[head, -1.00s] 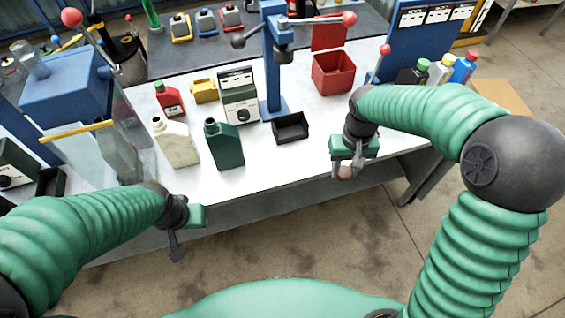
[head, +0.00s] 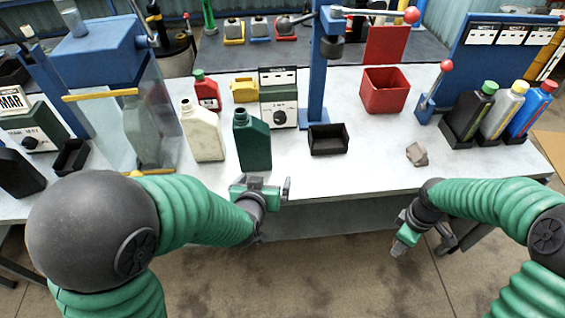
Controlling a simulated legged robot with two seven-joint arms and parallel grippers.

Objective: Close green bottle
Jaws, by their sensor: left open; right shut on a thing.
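The dark green bottle (head: 253,144) stands upright on the white workbench. Its neck is uncapped. My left gripper (head: 263,187) is open and empty at the bench's front edge, just in front of the bottle's base and apart from it. My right gripper (head: 402,242) is low in front of the bench at the right, away from the bottle. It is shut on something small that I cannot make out. No loose cap can be clearly seen.
A cream bottle (head: 202,133) stands close to the left of the green one. A black tray (head: 328,140) and a blue press post (head: 316,80) stand to its right. A grey-brown lump (head: 417,154) lies at the bench's right front. The bench between tray and lump is clear.

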